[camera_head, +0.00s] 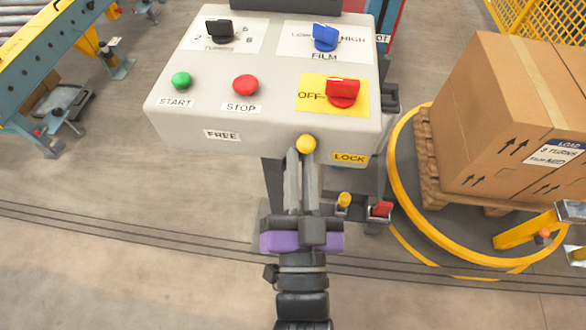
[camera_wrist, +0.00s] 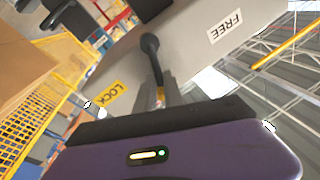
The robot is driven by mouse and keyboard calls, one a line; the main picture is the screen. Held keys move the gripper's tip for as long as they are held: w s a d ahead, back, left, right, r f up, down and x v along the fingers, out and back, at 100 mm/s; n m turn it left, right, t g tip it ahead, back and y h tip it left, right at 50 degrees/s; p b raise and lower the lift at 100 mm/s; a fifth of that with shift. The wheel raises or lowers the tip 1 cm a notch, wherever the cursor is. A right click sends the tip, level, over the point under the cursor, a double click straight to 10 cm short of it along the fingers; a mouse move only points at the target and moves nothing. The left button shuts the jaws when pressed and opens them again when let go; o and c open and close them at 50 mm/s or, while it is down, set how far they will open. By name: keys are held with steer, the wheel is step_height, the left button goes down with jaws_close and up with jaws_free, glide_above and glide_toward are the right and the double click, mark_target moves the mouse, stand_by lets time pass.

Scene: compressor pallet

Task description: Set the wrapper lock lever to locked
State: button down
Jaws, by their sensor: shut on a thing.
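The wrapper lock lever shows in the head view as a yellow knob (camera_head: 306,143) at the front edge of the control box. It stands between the FREE label (camera_head: 222,135) and the LOCK label (camera_head: 349,158), nearer to LOCK. In the wrist view its dark round hub and stem (camera_wrist: 151,48) run down to the fingers, with LOCK (camera_wrist: 107,94) on the left and FREE (camera_wrist: 226,26) on the right. My gripper (camera_head: 301,157) is shut on the lever at its knob end. The fingers (camera_wrist: 160,92) partly hide the knob in the wrist view.
The grey control box (camera_head: 290,120) carries a green START button (camera_head: 181,80), a red STOP button (camera_head: 245,84) and black, blue and red knobs. A boxed pallet load (camera_head: 480,120) stands on the turntable at right. A small yellow knob (camera_head: 344,200) sits below LOCK.

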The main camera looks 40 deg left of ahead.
steer(key=shift+w+d+r+m+t+b, duration=0.2)
steer(key=shift+d+m+b, duration=0.1)
steer(key=shift+m, duration=0.25)
steer(key=shift+w+d+r+m+t+b, duration=0.15)
steer(key=shift+d+m, duration=0.1)
steer(key=shift+m, duration=0.3)
steer(key=shift+w+f+h, duration=0.1)
steer(key=shift+h, duration=0.2)
steer(key=c, duration=1.4)
jaws_free()
steer(key=shift+d+f, duration=0.1)
steer(key=shift+f, duration=0.15)
steer(key=v, duration=0.7)
steer(key=shift+s+d+b, duration=0.25)
steer(key=shift+s+b, duration=0.1)
steer(key=shift+b, duration=0.05)
